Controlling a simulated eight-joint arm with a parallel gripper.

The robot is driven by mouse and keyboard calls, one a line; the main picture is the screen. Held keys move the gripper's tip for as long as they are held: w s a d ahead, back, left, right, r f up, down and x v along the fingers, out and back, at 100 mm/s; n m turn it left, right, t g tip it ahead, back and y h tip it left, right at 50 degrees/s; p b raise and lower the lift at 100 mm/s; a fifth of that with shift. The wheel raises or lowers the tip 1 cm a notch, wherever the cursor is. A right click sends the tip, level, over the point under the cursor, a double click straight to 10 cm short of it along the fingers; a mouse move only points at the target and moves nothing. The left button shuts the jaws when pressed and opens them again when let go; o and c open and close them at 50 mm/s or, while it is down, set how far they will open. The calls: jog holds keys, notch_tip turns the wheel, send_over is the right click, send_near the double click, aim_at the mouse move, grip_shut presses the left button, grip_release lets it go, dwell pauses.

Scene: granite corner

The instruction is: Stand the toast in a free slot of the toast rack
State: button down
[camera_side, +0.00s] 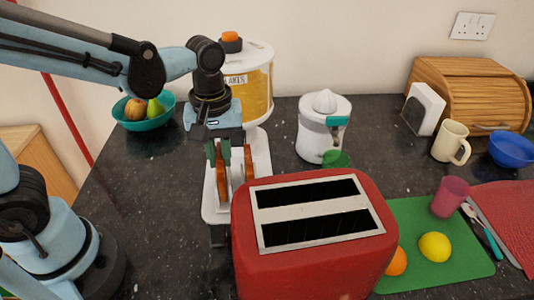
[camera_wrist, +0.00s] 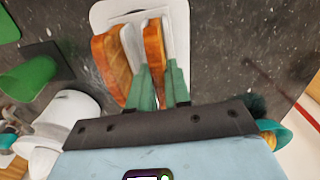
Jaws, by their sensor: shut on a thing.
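The white toast rack (camera_side: 213,208) stands on the dark worktop, behind and left of the red toaster. My gripper (camera_side: 222,152) is above it, pointing down, its green fingers shut on a slice of toast (camera_side: 221,180). In the wrist view the held toast (camera_wrist: 153,45) stands on edge between white dividers of the rack (camera_wrist: 108,12). I cannot tell whether its lower edge touches the rack's base. Another slice of toast (camera_side: 249,162) stands in the rack beside it; it shows left of the fingers in the wrist view (camera_wrist: 110,65).
The red toaster (camera_side: 300,265) stands close in front of the rack. A yellow-and-white canister (camera_side: 258,85) is behind it, and a white juicer (camera_side: 315,140) to its right. A teal fruit bowl (camera_side: 150,124) is at the back left. The worktop left of the rack is clear.

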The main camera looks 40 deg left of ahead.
dwell(0.3)
jog(key=c, duration=1)
grip_release()
jog(key=shift+r, duration=0.1)
jog(key=shift+r, duration=3.95)
jog(key=shift+s+a+f+m+t, duration=0.1)
jog(key=shift+a+f+m+t, duration=0.1)
jog(key=shift+a+m+t, duration=0.1)
jog(key=s+a+f+m+t, duration=0.1)
jog(key=a+f+m+t, duration=0.2)
jog(key=m, duration=0.6)
jog(key=shift+s+a+f+t, duration=0.15)
jog(key=shift+a+f+t, duration=0.15)
jog(key=shift+a+t, duration=1.25)
